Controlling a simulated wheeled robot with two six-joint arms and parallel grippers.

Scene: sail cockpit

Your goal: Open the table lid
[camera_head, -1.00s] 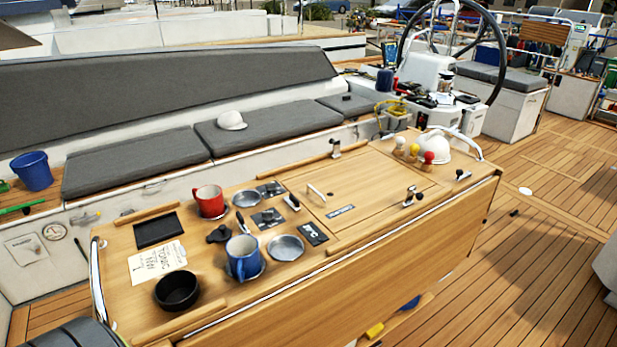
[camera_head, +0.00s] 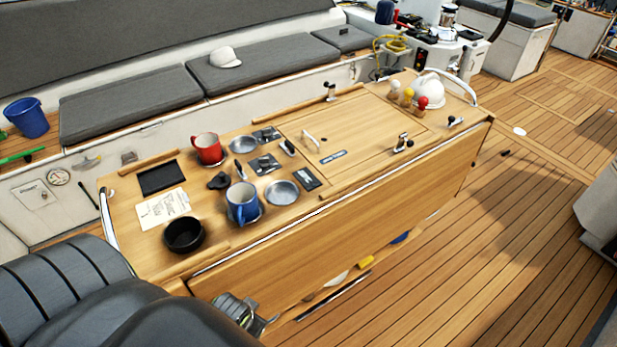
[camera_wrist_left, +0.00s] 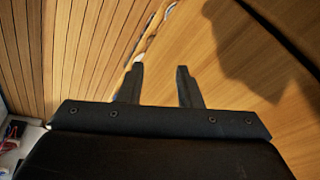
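The table lid (camera_head: 368,125) is a flat wooden panel in the right half of the cockpit table's top (camera_head: 215,262). It lies shut, level with the surface around it. A small pale handle (camera_head: 310,138) and a dark label (camera_head: 333,157) sit on its left part. One metal latch (camera_head: 403,143) is at its near edge and another (camera_head: 330,92) at its far edge. My left gripper (camera_wrist_left: 160,74) is open in the left wrist view, its two dark fingers apart with nothing between them. It faces smooth wood and deck planks; the lid is not recognisable there. My right gripper is not in view.
Left of the lid are a red mug (camera_head: 208,149), a blue mug (camera_head: 242,203), a black bowl (camera_head: 184,235) and metal dishes. Deck (camera_head: 500,230) lies open at right.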

